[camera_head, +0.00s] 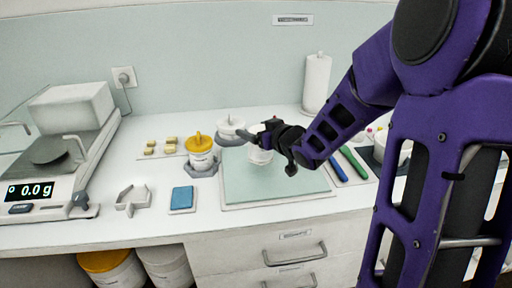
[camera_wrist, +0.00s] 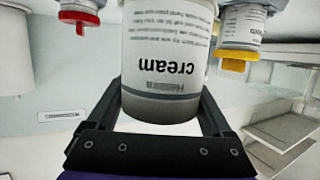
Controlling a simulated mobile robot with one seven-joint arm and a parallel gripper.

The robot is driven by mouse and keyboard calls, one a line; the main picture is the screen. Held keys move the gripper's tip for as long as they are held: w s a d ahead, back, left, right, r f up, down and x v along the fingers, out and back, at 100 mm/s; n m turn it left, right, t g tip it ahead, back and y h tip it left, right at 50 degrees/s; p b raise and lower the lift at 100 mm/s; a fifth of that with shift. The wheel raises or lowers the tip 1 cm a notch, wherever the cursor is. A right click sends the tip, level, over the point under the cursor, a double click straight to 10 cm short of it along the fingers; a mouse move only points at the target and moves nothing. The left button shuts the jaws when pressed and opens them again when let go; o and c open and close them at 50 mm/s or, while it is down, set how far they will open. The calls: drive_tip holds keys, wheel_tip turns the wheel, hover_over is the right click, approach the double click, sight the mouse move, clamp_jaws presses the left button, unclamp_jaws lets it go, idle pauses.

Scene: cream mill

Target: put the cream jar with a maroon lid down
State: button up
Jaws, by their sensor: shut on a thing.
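My gripper (camera_head: 262,141) is shut on a white cream jar (camera_head: 260,156), holding it above the back part of the pale green mat (camera_head: 260,190). In the wrist view the held jar (camera_wrist: 165,60) fills the middle between the fingers of my gripper (camera_wrist: 165,110). Its label, reading "cream", appears upside down. I see no maroon lid on it in either view; in the head view the gripper covers its top. Whether its base touches the mat is unclear.
A red-lidded jar (camera_wrist: 82,12) shows in the wrist view. A blue block (camera_head: 182,197), scale (camera_head: 50,185) and green and blue tools (camera_head: 352,161) lie around. The mat's front is clear.

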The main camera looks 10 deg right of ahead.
drive_tip(key=shift+f+b, duration=0.55)
drive_tip(key=shift+f, duration=1.25)
drive_tip(key=shift+f, duration=0.1)
drive_tip(key=shift+f, duration=0.15)
drive_tip(key=o, duration=1.2)
drive_tip(key=shift+o, duration=0.2)
drive_tip(key=shift+r, duration=0.35)
drive_tip(key=p+v, duration=0.2)
drive_tip(key=v, duration=1)
drive_tip(key=shift+a+f, duration=0.1)
drive_tip(key=shift+a, duration=0.05)
